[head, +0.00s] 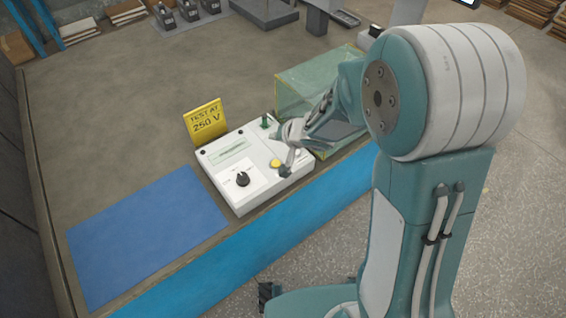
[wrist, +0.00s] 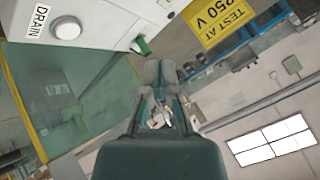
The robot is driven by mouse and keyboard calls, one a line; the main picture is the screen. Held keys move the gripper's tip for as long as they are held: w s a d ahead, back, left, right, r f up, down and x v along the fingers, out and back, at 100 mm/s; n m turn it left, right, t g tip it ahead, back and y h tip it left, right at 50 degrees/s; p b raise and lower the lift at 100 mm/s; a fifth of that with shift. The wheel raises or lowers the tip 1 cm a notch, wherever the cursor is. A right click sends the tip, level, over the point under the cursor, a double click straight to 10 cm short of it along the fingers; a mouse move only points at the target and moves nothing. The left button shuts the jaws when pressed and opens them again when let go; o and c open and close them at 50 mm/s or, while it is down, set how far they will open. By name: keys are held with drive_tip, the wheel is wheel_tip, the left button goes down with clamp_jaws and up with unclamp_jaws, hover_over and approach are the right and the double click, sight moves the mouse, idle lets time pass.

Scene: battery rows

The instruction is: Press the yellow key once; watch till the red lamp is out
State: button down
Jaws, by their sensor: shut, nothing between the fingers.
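The white tester box (head: 222,158) lies on the bench in the head view, with a black knob (head: 243,179) on its face. The yellow key (head: 276,163) is round and sits near the box's front right. I make out no lit red lamp; my gripper may hide part of the box.
A yellow sign (head: 206,122) reading "TEST AT 250 V" stands behind the box. A green see-through case (head: 302,88) stands to the right, close to my arm. A blue mat (head: 148,235) lies empty at left. The bench's blue front edge (head: 235,262) is near.

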sight(277, 165)
drive_tip(key=shift+f, duration=0.25)
drive_tip(key=shift+f, duration=4.3)
drive_tip(key=shift+f, duration=0.1)
drive_tip(key=shift+s+f, duration=0.1)
drive_tip(key=shift+f, duration=0.15)
drive_tip(key=shift+f, duration=0.35)
drive_tip(key=shift+r, duration=0.8)
drive_tip(key=shift+r, duration=2.5)
